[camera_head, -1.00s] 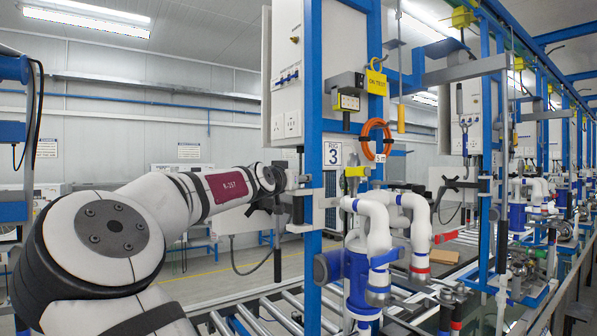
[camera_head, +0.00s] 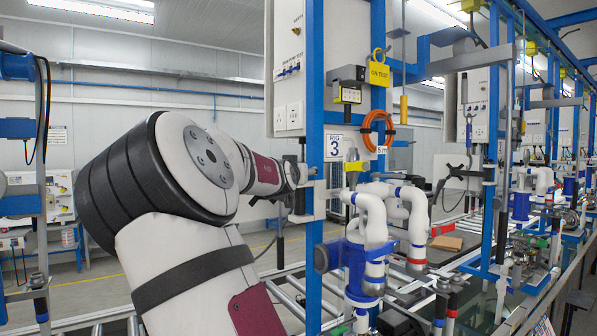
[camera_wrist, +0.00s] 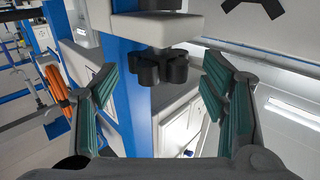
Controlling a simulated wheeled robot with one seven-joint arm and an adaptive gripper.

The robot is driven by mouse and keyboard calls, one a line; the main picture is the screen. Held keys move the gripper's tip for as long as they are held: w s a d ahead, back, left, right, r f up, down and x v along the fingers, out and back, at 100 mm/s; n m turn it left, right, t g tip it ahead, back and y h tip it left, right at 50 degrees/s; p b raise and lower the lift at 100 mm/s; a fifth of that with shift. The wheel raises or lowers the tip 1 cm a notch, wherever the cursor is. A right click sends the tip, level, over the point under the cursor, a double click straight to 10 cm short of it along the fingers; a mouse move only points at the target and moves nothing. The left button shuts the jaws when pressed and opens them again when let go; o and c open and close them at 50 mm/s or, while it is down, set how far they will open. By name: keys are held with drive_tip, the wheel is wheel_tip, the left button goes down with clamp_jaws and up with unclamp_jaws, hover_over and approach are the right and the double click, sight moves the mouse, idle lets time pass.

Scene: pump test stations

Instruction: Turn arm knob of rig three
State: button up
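A black lobed knob (camera_wrist: 166,68) hangs under a pale arm (camera_wrist: 160,28) beside a blue post in the wrist view. My gripper (camera_wrist: 160,62) is open, its teal-lined fingers standing left and right of the knob with a gap on each side. I cannot tell how deep the knob lies between them. In the head view, the "RIG 3" sign (camera_head: 333,147) is on the blue frame (camera_head: 314,90), and my arm reaches to just left of that frame. My fingers and the knob cannot be made out there.
A white socket panel (camera_head: 288,70) and a coiled orange hose (camera_head: 376,131) hang on the frame. A yellow "ON TEST" tag (camera_head: 379,73) is above the hose. A pump with white pipes (camera_head: 376,225) stands right of the post. More rigs line the right.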

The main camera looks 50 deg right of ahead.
drive_tip(key=v, duration=1.2)
idle(0.4)
idle(0.5)
